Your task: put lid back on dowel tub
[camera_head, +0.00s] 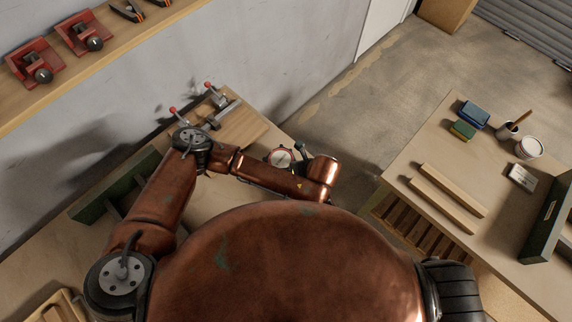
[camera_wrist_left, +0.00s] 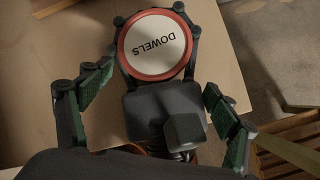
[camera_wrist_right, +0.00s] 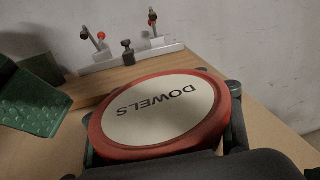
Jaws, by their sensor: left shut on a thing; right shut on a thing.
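The lid is a round disc with a red rim and a cream face reading DOWELS. It shows in the left wrist view (camera_wrist_left: 154,45), in the right wrist view (camera_wrist_right: 160,112) and small in the head view (camera_head: 280,157). My right gripper (camera_wrist_right: 165,125) is shut on it, with dark fingers on both sides. The lid looks slightly tilted in the right wrist view. My left gripper (camera_wrist_left: 160,98) has green-padded fingers spread on either side of my right gripper's body. What it grips is hidden. I cannot make out the tub.
A clamp with red-tipped handles (camera_wrist_right: 125,57) lies behind the lid near the wall. A dark green tray (camera_head: 90,205) stands to the left. The right-hand table (camera_head: 440,160) holds wood strips (camera_head: 448,195), sponges and cups. A floor gap lies between the tables.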

